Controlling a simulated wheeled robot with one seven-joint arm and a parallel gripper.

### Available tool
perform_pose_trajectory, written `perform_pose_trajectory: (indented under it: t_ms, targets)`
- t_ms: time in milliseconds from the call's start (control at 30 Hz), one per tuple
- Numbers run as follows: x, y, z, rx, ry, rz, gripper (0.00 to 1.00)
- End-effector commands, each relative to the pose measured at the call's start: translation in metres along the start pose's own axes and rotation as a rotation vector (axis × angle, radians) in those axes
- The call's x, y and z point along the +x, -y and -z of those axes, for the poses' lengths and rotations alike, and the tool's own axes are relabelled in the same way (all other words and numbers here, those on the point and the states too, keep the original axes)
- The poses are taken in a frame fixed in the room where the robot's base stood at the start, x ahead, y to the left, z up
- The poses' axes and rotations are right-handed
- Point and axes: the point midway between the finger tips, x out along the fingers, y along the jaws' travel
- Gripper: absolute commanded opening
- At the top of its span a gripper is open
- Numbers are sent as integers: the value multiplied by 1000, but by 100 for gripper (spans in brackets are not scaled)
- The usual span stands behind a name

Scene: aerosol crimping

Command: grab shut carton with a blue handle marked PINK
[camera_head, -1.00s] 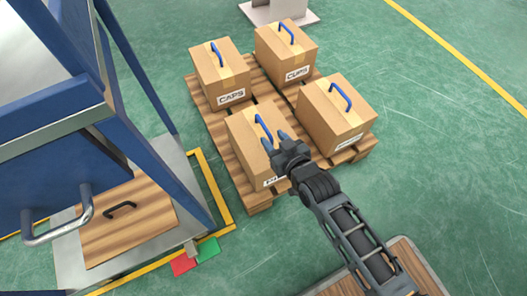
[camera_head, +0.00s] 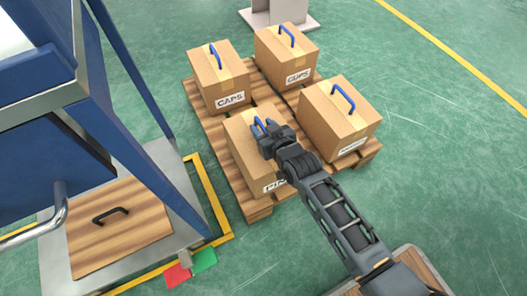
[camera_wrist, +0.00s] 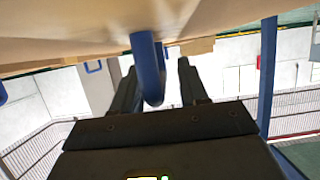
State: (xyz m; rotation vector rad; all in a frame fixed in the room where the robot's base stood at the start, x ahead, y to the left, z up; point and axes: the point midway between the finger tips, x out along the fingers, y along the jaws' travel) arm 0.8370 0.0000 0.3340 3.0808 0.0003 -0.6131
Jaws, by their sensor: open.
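The shut carton marked PIN..., its label (camera_head: 273,186) partly hidden by my arm, is the front left box (camera_head: 240,150) on the pallet. Its blue handle (camera_head: 257,127) stands up on the lid. My gripper (camera_head: 262,128) is open at this handle. In the wrist view the handle (camera_wrist: 147,70) hangs between my two open fingers (camera_wrist: 158,85), and the carton's top (camera_wrist: 80,35) fills the upper part of the picture. I cannot tell whether a finger touches the handle.
The wooden pallet (camera_head: 257,207) also bears cartons marked CAPS (camera_head: 215,85) and CUPS (camera_head: 285,60), and one at right (camera_head: 340,120) with an unreadable label. A blue-framed machine (camera_head: 110,130) stands at left. Red (camera_head: 177,275) and green (camera_head: 204,260) pads lie before it. Floor at right is clear.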

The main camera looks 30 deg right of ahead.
Motion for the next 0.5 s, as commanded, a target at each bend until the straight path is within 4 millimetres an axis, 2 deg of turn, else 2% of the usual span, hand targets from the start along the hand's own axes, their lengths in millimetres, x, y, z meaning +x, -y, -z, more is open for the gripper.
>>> perform_pose_trajectory:
  t_ms: [67,500]
  targets:
    - [0,0,0,0,0,0,42]
    - [0,0,0,0,0,0,0]
